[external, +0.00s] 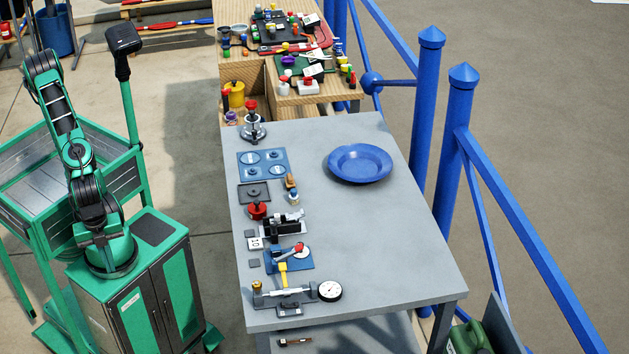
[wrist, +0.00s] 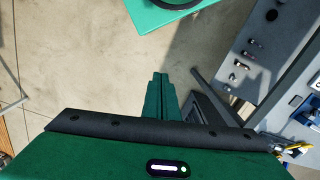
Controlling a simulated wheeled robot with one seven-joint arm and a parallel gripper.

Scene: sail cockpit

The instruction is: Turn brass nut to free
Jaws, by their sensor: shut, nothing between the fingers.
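A small brass-coloured knob (external: 257,286), which may be the brass nut, sits at the left end of a grey metal fixture (external: 285,297). The fixture lies near the front edge of the grey table and has a round white dial (external: 330,291) at its right end. A second small brass-brown piece (external: 290,181) stands farther back on the table. At this size I cannot tell threads on either. My gripper (wrist: 160,76) shows as green fingers together in the wrist view, empty and over bare floor, away from the table. In the external view, my arm is folded up at the left.
On the table (external: 390,250) are a blue plate (external: 360,163), a blue panel (external: 262,164), a red knob (external: 257,209) and a red-handled clamp (external: 290,256). A cluttered wooden bench (external: 240,75) stands behind. Blue railings (external: 427,110) run along the right. The table's right half is mostly clear.

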